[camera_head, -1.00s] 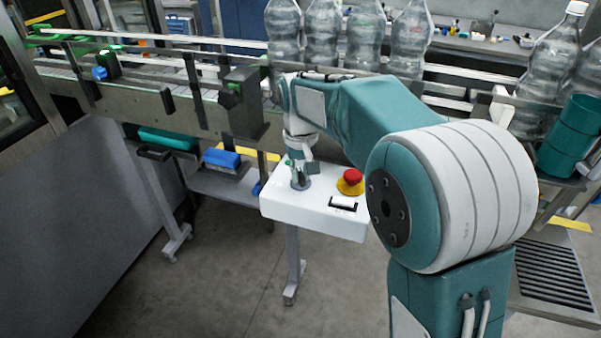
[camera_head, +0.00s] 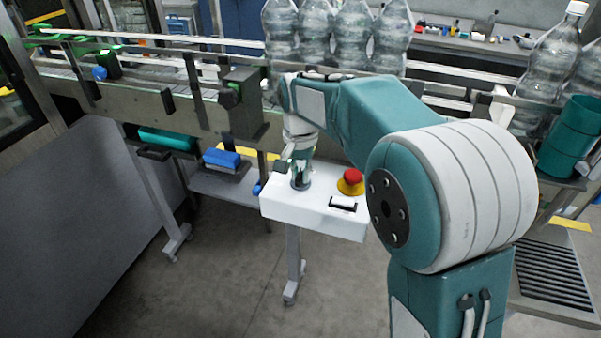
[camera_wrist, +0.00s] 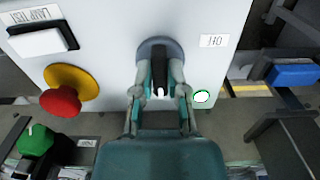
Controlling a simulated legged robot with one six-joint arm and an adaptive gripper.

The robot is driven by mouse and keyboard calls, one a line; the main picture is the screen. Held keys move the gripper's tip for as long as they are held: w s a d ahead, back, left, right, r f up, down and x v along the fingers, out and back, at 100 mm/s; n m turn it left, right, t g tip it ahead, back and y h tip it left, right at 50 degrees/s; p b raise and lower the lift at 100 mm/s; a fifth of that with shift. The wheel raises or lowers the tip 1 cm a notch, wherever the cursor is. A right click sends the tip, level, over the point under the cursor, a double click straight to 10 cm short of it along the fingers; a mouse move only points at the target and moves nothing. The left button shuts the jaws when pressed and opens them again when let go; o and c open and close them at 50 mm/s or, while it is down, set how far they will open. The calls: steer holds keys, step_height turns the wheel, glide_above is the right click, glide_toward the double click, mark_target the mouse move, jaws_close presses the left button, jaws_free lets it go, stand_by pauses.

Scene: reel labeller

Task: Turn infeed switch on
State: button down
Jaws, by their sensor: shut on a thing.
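The infeed switch is a black selector knob (camera_wrist: 160,62) on a round grey base (camera_wrist: 151,46), set in a white control panel (camera_wrist: 120,20). My gripper (camera_wrist: 160,85) is shut on the knob, one finger on each side. In the head view my gripper (camera_head: 301,172) points down at the left part of the panel (camera_head: 318,213), covering most of the knob. The knob stands roughly along the picture's vertical in the wrist view. A small label (camera_wrist: 214,41) is beside it, not clearly readable. A lamp (camera_wrist: 202,97), white with a green rim, sits near the right finger.
A red emergency button (camera_head: 353,176) on a yellow base and a black-and-white rocker switch (camera_head: 343,204) are on the same panel. The conveyor (camera_head: 140,98) with clear bottles (camera_head: 353,45) runs behind it. A blue brush (camera_head: 222,159) lies on a shelf to the left.

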mark_target(299, 172)
steer(key=shift+w+r, duration=0.1)
steer(key=shift+w, duration=0.05)
steer(key=c, duration=0.7)
jaws_free()
steer(key=shift+a, duration=0.1)
steer(key=shift+o, duration=0.2)
step_height(299, 172, up, 12)
